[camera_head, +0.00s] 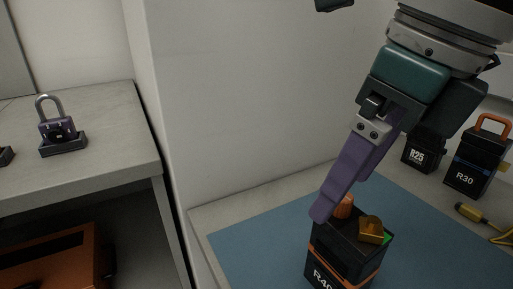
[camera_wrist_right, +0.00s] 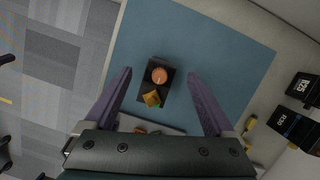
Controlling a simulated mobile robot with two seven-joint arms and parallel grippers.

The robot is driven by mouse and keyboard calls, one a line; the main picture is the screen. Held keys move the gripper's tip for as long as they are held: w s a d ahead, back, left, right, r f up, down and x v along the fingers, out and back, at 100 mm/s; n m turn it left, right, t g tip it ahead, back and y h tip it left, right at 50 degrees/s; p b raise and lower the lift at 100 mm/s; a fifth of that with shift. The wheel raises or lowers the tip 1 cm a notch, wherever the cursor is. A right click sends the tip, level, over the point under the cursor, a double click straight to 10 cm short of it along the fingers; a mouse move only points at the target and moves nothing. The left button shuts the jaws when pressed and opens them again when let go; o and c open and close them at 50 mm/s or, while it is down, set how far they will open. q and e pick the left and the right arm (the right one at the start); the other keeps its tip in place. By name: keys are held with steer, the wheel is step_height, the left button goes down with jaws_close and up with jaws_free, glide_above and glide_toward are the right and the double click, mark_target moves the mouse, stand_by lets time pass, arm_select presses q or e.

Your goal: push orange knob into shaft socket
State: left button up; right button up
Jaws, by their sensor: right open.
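The black radio marked R40 (camera_head: 325,277) stands upright on the blue mat, with an orange band around it. The orange knob (camera_head: 343,207) is on its top, partly hidden behind my purple finger; it shows whole and round in the right wrist view (camera_wrist_right: 159,75). I cannot tell how deep it sits, and the socket under it is hidden. A brass-coloured knob (camera_head: 371,229) is beside it, next to a green patch. My right gripper (camera_wrist_right: 160,74) is open, its two purple fingers apart on either side of the radio's top, pointing down. My left gripper is not seen.
The blue mat (camera_head: 244,250) is mostly clear. Radios R25 (camera_head: 421,155) and R30 (camera_head: 475,165) stand at the back right, near a yellow-handled tool (camera_head: 471,213). A purple padlock (camera_head: 57,128) stands on the left bench, above an orange box (camera_head: 55,262). A pale wall is behind.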

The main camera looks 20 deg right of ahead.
mark_target(348, 197)
steer(key=shift+r+p, duration=1.2)
steer(key=shift+r, duration=0.7)
